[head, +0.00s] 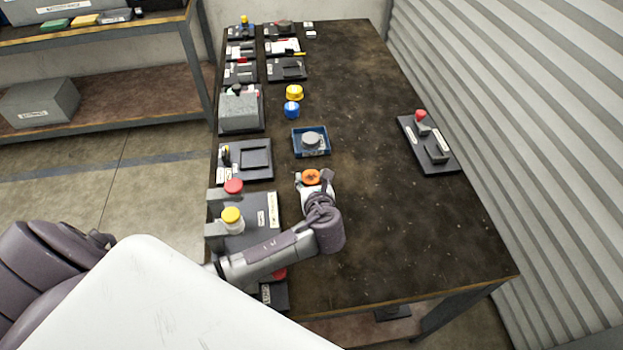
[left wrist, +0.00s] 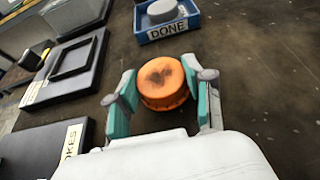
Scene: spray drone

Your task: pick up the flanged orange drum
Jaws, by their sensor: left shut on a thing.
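The flanged orange drum (left wrist: 161,84) is a short round orange piece with a dark smudge on top. In the left wrist view it sits between the two teal-padded fingers of my left gripper (left wrist: 163,95), which is shut on it. In the head view the drum (head: 311,177) shows at the end of my left arm, over the dark table. My left gripper (head: 314,184) partly covers it there. I cannot tell whether the drum touches the table. My right gripper is in neither view.
A blue tray labelled DONE (head: 294,142) with a grey round piece (head: 312,139) stands just beyond the drum. Several black fixtures line the left edge, with a yellow-capped part (head: 231,218) near my arm. A black fixture (head: 429,158) stands at right.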

